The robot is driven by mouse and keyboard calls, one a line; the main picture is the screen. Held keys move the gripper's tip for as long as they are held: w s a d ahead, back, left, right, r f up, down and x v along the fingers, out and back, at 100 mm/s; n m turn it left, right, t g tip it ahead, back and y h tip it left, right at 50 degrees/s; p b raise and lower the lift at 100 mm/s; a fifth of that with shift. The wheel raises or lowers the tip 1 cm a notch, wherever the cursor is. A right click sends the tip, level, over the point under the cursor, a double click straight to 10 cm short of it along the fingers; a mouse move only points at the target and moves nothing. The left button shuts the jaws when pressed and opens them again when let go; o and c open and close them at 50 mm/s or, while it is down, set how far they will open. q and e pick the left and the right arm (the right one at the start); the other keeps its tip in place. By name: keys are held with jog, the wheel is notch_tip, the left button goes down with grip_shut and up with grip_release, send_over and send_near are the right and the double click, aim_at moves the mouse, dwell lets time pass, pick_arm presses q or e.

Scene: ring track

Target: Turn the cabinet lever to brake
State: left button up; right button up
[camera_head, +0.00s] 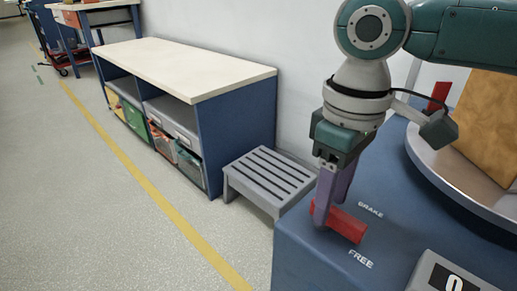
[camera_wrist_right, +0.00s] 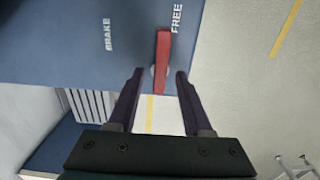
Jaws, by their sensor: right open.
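The cabinet lever (camera_head: 347,225) is a short red bar on top of the blue cabinet (camera_head: 310,262). Its free end lies nearer the white word FREE (camera_head: 360,259) than the word BRAKE (camera_head: 370,210). My right gripper (camera_head: 325,210) points down at the end of the lever away from the words. In the right wrist view the lever (camera_wrist_right: 163,50) shows between the tips of my open right gripper (camera_wrist_right: 160,73), with a gap on each side. The fingers partly hide that lever end in the head view. My left gripper is out of view.
A second red handle (camera_head: 438,96) stands behind my wrist. A round grey-rimmed table (camera_head: 430,165) with a tan block (camera_head: 487,120) is at the right, and a numbered sign (camera_head: 450,275) at the front. A grey step (camera_head: 268,178) and a shelf bench (camera_head: 190,65) stand left. The floor there is clear.

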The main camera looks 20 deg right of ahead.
jog(key=shift+f, duration=0.6)
grip_shut()
